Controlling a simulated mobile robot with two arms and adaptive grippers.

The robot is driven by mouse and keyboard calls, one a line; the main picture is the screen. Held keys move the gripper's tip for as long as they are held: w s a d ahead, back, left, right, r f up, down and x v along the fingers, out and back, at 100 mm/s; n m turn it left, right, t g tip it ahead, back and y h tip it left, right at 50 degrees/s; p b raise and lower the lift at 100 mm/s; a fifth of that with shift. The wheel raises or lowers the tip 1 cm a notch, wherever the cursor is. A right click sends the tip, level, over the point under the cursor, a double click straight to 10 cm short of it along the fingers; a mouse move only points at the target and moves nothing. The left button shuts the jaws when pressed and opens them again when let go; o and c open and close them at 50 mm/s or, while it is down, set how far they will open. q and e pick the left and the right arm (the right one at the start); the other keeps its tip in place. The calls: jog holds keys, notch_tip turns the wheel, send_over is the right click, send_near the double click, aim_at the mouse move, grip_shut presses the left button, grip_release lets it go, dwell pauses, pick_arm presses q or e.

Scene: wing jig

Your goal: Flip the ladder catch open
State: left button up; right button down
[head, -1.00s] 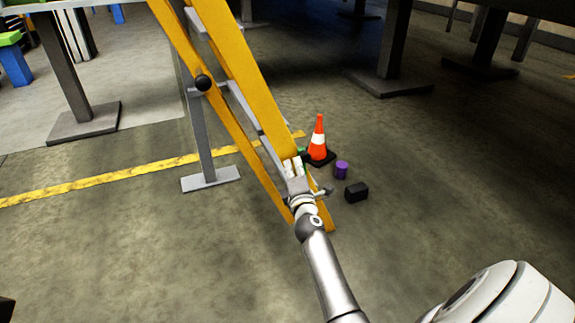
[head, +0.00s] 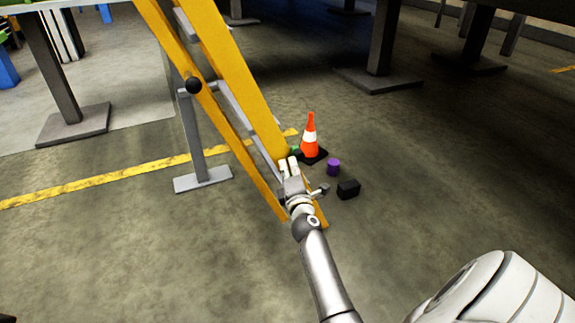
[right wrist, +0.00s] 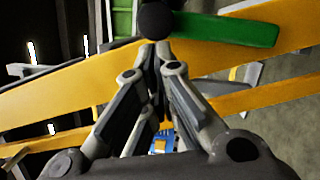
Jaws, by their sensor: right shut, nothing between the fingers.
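The ladder catch is a green lever (right wrist: 228,29) with a round black knob (right wrist: 157,20) at its left end, lying across the yellow ladder rail in the right wrist view. In the head view only a small green bit of the catch (head: 293,152) shows beside the ladder (head: 232,72). My right gripper (head: 288,163) is at the lower part of the ladder rail. In the right wrist view its fingertips (right wrist: 155,48) are together with nothing between them, just below the black knob. I cannot tell whether they touch it. My left gripper is not in view.
An orange cone (head: 310,137), a purple cylinder (head: 333,167) and a black block (head: 348,189) stand on the floor right of the ladder. A grey stand (head: 203,178) is left of it.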

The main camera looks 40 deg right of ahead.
jog(key=v, duration=0.6)
jog(key=shift+s+a, duration=0.2)
jog(key=shift+s, duration=0.05)
dwell(0.3)
